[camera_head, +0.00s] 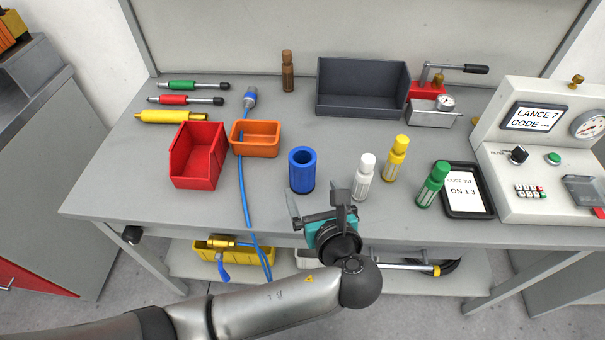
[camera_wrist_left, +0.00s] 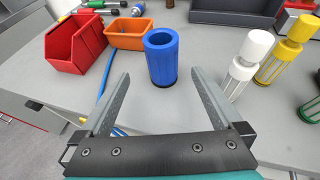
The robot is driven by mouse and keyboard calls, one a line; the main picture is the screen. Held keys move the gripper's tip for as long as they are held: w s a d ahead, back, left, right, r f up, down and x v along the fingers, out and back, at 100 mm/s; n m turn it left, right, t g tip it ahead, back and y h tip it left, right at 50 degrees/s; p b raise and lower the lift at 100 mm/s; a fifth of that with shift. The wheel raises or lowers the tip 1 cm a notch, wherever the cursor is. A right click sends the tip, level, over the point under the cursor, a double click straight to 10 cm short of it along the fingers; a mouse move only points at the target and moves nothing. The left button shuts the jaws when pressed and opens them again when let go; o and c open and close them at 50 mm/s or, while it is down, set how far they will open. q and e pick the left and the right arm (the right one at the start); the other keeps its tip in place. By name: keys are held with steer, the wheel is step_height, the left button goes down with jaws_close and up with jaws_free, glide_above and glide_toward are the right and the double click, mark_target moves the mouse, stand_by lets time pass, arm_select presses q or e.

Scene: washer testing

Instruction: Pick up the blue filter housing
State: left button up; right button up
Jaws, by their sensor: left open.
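The blue filter housing (camera_head: 302,172) is an upright, hollow blue cylinder near the front middle of the workbench. In the left wrist view the blue filter housing (camera_wrist_left: 162,58) stands just beyond and between the spread fingers. My left gripper (camera_head: 318,204) is open and empty at the bench's front edge, close in front of the housing and slightly to its right. Its two fingers (camera_wrist_left: 155,100) also show spread in the left wrist view, apart from the housing. My right gripper is in neither view.
A red bin (camera_head: 197,160) and an orange bin (camera_head: 255,140) stand left of the housing, with a blue hose (camera_head: 243,190) hanging past the edge. White (camera_head: 363,177), yellow (camera_head: 397,158) and green (camera_head: 433,185) filter cartridges stand to the right. A grey tray (camera_head: 361,95) sits behind.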

mark_target(301, 162)
arm_select(q)
steer(key=b+x, duration=0.2)
steer(key=x, duration=0.7)
steer(key=shift+w+f+b, duration=0.15)
steer(key=shift+f+b, duration=0.1)
steer(key=shift+b, duration=0.05)
steer(key=b+x, duration=0.2)
steer(key=x, duration=0.3)
steer(key=shift+w, duration=0.2)
steer(key=shift+r, duration=0.1)
jaws_close()
steer(key=shift+d, duration=0.1)
